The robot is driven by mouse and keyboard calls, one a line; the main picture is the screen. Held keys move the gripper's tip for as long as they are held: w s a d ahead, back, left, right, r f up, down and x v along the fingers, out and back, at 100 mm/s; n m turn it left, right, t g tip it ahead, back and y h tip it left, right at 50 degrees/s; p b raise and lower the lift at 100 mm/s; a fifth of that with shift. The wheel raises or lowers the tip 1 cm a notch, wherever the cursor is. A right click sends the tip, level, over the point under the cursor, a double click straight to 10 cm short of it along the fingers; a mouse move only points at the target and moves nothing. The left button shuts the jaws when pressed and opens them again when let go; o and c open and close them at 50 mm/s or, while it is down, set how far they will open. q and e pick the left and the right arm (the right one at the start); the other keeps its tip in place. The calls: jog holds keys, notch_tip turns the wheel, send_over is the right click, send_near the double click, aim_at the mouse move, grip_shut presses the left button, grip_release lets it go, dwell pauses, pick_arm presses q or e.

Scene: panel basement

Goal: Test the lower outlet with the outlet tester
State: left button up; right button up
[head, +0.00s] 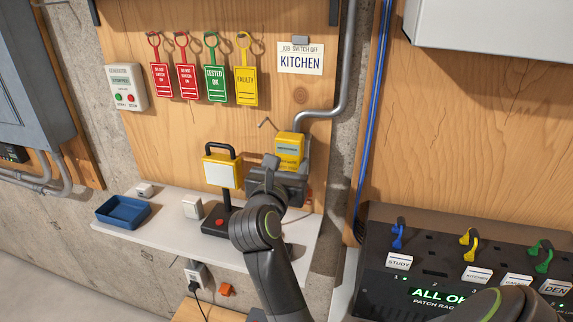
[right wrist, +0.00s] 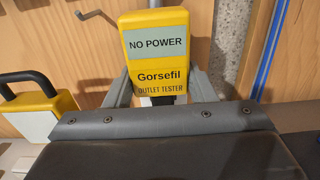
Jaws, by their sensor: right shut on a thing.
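The yellow outlet tester (head: 289,146) is upright in front of the wooden board, just above the shelf's back right. In the right wrist view the tester (right wrist: 158,50) faces me; its screen reads "NO POWER". My right gripper (head: 286,172) is shut on its lower part, with a grey finger on each side. The tester's lower end is hidden by the gripper body. Under the shelf, a pale wall outlet (head: 197,273) has a black plug and cord in it; I cannot tell whether it is the lower outlet. My left gripper is out of view.
The narrow shelf (head: 165,212) carries a blue tray (head: 123,211), a small white box (head: 193,207) and a yellow-headed work lamp (head: 221,174) close left of my right arm. Tags hang above. A patch rack (head: 440,250) stands at right.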

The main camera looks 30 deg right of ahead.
jog(key=shift+r, duration=0.1)
dwell(0.6)
jog(key=shift+p, duration=0.35)
dwell(1.1)
jog(key=shift+w+d, duration=0.45)
dwell(0.5)
jog(key=o, duration=1.4)
